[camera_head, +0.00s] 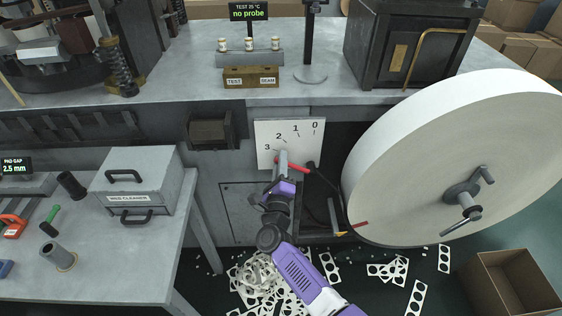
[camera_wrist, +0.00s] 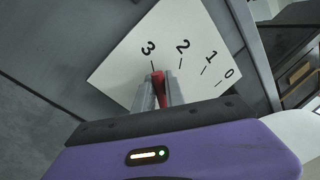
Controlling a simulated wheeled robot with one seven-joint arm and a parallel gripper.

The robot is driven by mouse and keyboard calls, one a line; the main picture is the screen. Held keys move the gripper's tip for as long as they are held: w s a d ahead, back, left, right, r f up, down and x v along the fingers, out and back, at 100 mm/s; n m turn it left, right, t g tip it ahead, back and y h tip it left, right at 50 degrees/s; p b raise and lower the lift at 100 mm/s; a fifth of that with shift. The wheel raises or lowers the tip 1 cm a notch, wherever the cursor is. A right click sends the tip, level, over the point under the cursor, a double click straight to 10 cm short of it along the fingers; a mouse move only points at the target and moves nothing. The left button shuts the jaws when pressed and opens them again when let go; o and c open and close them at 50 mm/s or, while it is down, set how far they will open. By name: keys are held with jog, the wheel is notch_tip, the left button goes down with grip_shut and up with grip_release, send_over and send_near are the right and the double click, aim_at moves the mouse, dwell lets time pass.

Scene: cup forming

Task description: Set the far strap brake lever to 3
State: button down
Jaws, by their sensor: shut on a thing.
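The strap brake lever is a red bar (camera_head: 294,164) in front of the white scale plate (camera_head: 302,136), which is marked 0 to 3 from right to left. My gripper (camera_head: 282,160) is shut on the lever near its left end. In the wrist view, the red lever (camera_wrist: 159,88) is between the two grey fingers, and its tip lies close to the tick of the 3. The fingers hide part of the lever.
A large white reel (camera_head: 405,175) stands close on the right. A grey web cleaner box (camera_head: 140,180) sits on the left bench. A second red bar (camera_head: 360,224) shows low beside the reel. Punched scrap (camera_head: 262,280) litters the floor. A cardboard box (camera_head: 510,280) stands at lower right.

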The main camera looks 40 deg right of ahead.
jog(key=shift+a+f, duration=0.15)
jog(key=c, duration=1.4)
grip_release()
jog(key=shift+c, duration=0.2)
jog(key=v, duration=0.7)
jog(key=shift+s+a, duration=0.2)
jog(key=shift+s, duration=0.1)
